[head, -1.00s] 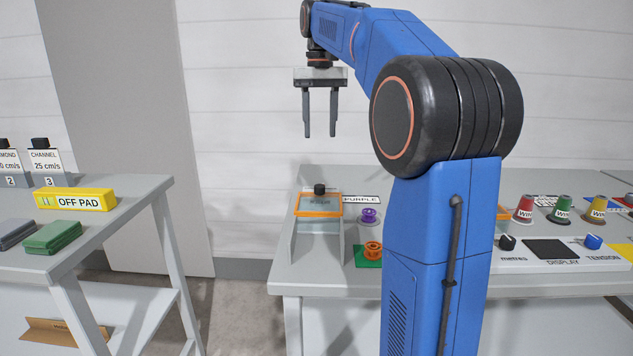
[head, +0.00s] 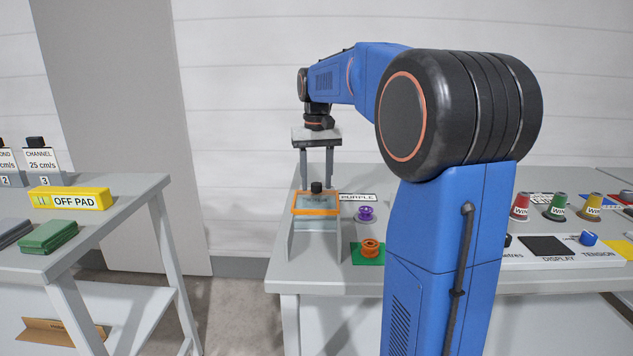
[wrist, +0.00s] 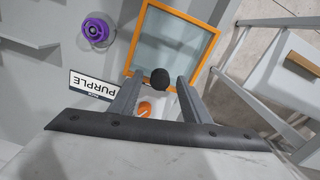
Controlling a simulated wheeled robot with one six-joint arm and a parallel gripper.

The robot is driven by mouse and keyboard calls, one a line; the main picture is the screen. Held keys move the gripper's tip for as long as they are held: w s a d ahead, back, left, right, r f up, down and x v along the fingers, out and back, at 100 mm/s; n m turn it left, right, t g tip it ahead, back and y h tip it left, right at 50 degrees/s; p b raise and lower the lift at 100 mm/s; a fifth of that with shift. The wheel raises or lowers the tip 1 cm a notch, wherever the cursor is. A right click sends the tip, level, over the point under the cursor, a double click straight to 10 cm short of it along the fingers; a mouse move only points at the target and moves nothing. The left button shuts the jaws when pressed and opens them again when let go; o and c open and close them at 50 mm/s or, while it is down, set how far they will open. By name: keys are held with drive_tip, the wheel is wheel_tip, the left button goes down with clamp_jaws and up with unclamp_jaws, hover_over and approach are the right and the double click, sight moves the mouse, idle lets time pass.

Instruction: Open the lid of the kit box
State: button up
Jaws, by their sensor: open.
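The box with an orange-framed, see-through lid (head: 302,211) stands on the left part of the right-hand table, and I take it for the kit box. Its lid is down, with a black knob (head: 317,187) standing up from it. My gripper (head: 316,182) points straight down over the box, open and empty, its two fingertips either side of the knob in the picture. In the wrist view the lid's orange frame (wrist: 178,12) fills the top middle, and the knob (wrist: 160,79) shows between my fingertips (wrist: 158,86). Whether the fingers touch the knob cannot be told.
A PURPLE label (head: 357,197), a purple spool (head: 366,213) and an orange spool (head: 371,248) on a green square lie just right of the box. Coloured WIN-marked cones (head: 557,207) and a control panel stand farther right. A separate table with an OFF PAD block (head: 68,199) is at left.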

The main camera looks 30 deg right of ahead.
drive_tip(key=shift+f, duration=0.35)
drive_tip(key=shift+c, duration=0.6)
clamp_jaws()
drive_tip(key=s+a, duration=0.6)
drive_tip(key=s, duration=0.3)
drive_tip(key=shift+o, duration=0.6)
unclamp_jaws()
drive_tip(key=shift+r, duration=0.1)
